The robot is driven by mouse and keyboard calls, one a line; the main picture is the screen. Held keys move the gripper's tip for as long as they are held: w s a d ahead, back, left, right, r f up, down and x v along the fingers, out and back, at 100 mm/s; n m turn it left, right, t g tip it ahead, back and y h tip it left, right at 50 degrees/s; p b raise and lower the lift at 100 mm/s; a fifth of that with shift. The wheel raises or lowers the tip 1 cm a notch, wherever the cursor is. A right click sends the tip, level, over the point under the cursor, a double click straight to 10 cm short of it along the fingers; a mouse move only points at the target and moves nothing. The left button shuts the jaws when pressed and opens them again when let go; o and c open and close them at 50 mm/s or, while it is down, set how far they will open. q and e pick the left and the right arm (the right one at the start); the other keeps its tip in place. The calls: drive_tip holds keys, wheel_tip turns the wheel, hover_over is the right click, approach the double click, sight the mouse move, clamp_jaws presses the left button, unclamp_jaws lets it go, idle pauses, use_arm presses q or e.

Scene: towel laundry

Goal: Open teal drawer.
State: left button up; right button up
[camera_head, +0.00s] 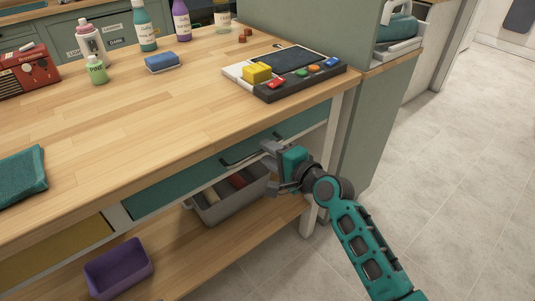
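The teal drawer (168,190) is set under the wooden tabletop, and its front looks flush with the table frame. Its dark bar handle (240,159) runs along the front. My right gripper (267,158) is at the right part of the handle, its grey fingers pointing at the drawer front. The fingers overlap the handle in the picture. I cannot tell whether they close around the bar or only stand beside it. My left gripper is out of view.
A yellow drawer (57,252) is left of the teal one. Below are a grey bin (225,209) and a purple bin (119,268) on the lower shelf (190,264). A white table leg (309,215) stands beside my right arm. Floor (440,190) at right is clear.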

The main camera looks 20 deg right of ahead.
drive_tip(key=shift+w+a+f, duration=0.1)
drive_tip(key=shift+w+a, duration=0.1)
drive_tip(key=shift+w, duration=0.3)
clamp_jaws()
idle(0.4)
